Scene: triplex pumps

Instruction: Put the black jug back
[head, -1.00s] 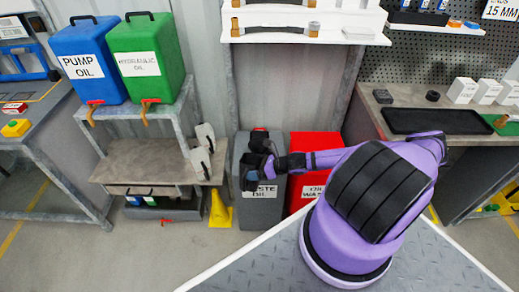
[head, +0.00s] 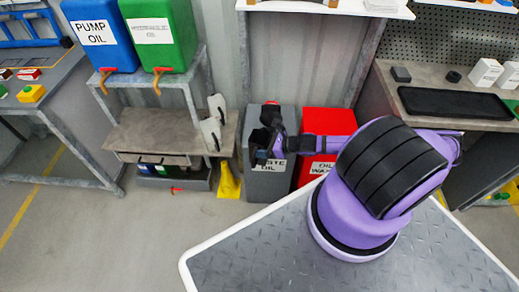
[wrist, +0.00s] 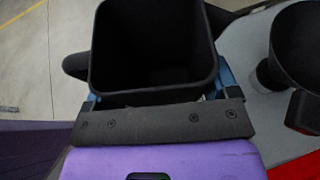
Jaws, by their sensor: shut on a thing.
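The black jug (wrist: 155,45) fills the upper middle of the wrist view. I look down into its open square mouth, and the inside looks dark and empty. Its handle (wrist: 76,65) points left. My gripper (wrist: 157,88) is shut on the jug, with a blue finger on either side of it. In the head view my gripper (head: 262,155) is in front of the grey waste oil bin (head: 268,185). There the jug is hard to tell apart from the dark gripper.
A black funnel (wrist: 298,45) is close on the right. The red oil waste bin (head: 318,165) stands beside the grey one. Left are a wooden-topped stand (head: 150,130), a low dark tray (head: 188,183) with small containers, and a yellow cone (head: 229,182). The floor at lower left is clear.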

